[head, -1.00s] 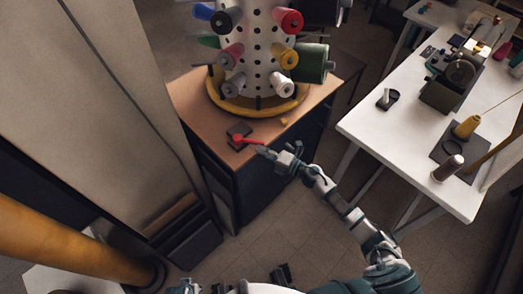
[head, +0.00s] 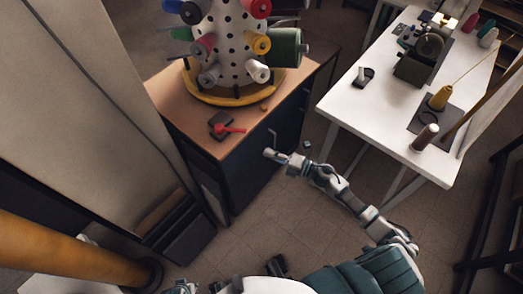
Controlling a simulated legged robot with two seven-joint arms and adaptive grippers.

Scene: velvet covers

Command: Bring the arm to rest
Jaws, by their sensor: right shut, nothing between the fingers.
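My right arm reaches in from the lower right. Its gripper (head: 269,153) is shut and empty, in front of the cabinet's dark front face and below the level of its top. It stands apart from the red-handled item (head: 231,129), which lies on a small dark pad (head: 217,119) near the front edge of the wooden cabinet top (head: 180,112). My left gripper does not show clearly enough to be identified.
A dotted cone rack (head: 236,50) with several coloured spools stands in a yellow ring tray (head: 199,92) on the cabinet. A white table (head: 350,107) with a machine (head: 421,60) and spools is at right. A yellow post (head: 60,245) is at lower left. Floor between is clear.

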